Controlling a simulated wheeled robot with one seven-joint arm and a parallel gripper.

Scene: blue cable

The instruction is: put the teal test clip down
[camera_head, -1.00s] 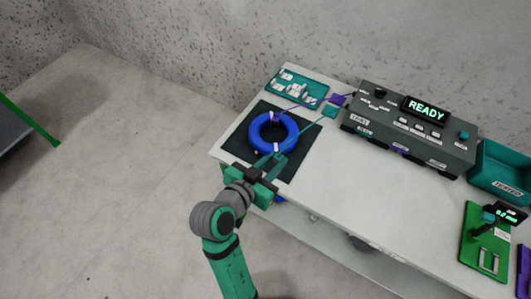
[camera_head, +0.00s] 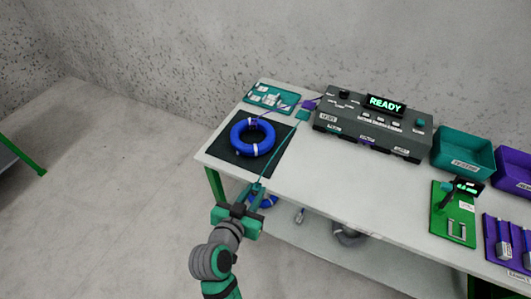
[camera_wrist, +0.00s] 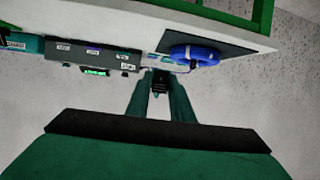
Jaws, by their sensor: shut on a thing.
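My gripper (camera_head: 250,196) is in front of the table's near edge, below and in front of the dark mat (camera_head: 222,146). It is shut on the teal test clip (camera_head: 257,187), which is small and partly hidden by the fingers. A thin teal lead runs from the clip up across the mat to the tester side. In the wrist view my gripper (camera_wrist: 160,95) has a dark piece between its two teal fingers. The blue cable coil (camera_head: 238,138) lies on the mat with white ties. It also shows in the wrist view (camera_wrist: 195,54).
The grey tester (camera_head: 366,140) reads READY at the table's back. A teal tray (camera_head: 252,99) of small parts is at the back left. A teal bin (camera_head: 462,158), a purple bin (camera_head: 513,170) and a green fixture (camera_head: 453,228) stand at right. The table's front middle is clear.

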